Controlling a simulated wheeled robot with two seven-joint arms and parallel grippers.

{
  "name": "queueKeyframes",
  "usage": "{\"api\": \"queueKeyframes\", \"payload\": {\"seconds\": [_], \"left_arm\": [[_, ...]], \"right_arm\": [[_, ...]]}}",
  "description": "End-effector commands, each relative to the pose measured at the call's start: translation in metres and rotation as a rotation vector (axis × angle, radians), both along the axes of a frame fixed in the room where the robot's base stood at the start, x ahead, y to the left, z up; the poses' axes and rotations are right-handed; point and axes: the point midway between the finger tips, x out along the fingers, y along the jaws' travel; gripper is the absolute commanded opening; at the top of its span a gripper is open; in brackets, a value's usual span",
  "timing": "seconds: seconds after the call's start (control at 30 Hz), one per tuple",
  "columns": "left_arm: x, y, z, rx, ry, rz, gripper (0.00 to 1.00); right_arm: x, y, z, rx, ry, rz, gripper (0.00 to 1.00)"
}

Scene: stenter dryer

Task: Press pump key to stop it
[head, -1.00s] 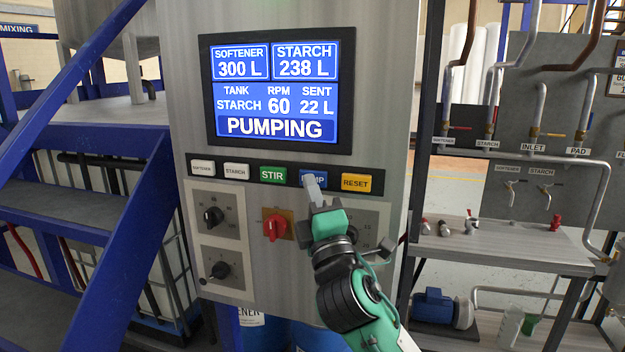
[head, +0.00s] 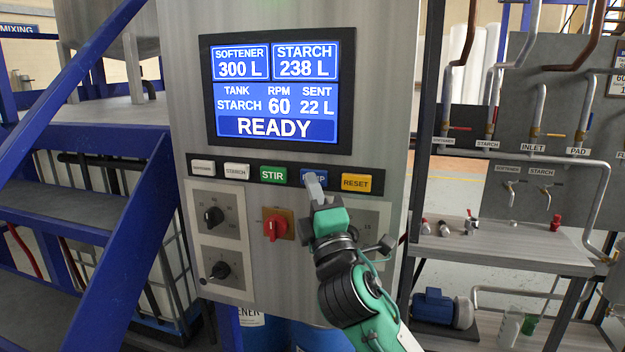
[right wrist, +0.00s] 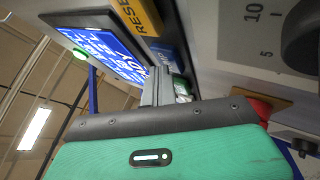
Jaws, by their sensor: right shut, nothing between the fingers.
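The blue pump key (head: 313,176) is in the row of keys on the grey control cabinet, between the green STIR key (head: 273,174) and the yellow RESET key (head: 356,183). My right gripper (head: 314,184) is shut and empty, its fingertips at the pump key and covering part of its label. I cannot tell whether they touch it. In the right wrist view the shut fingers (right wrist: 158,88) point toward the key row. The screen (head: 277,90) above reads READY, with STARCH, 60 RPM and 22 L sent. My left gripper is not in view.
A red rotary switch (head: 275,226) and black dials (head: 214,216) sit below the keys. Blue stairs with a railing (head: 75,95) stand close on the left. A pipe rack with a metal shelf (head: 500,245) stands on the right.

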Motion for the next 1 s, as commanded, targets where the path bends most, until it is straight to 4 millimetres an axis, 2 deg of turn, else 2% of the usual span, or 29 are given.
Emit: {"api": "queueKeyframes", "payload": {"seconds": [0.47,0.8,1.0], "left_arm": [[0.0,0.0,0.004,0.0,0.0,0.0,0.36],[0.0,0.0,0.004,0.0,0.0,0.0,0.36],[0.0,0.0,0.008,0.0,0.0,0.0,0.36]], "right_arm": [[-0.017,0.005,0.0,0.001,0.001,0.0,0.0],[-0.019,0.006,0.0,0.001,0.0,0.001,0.0],[-0.035,0.011,0.0,0.0,0.0,0.0,0.0]]}}
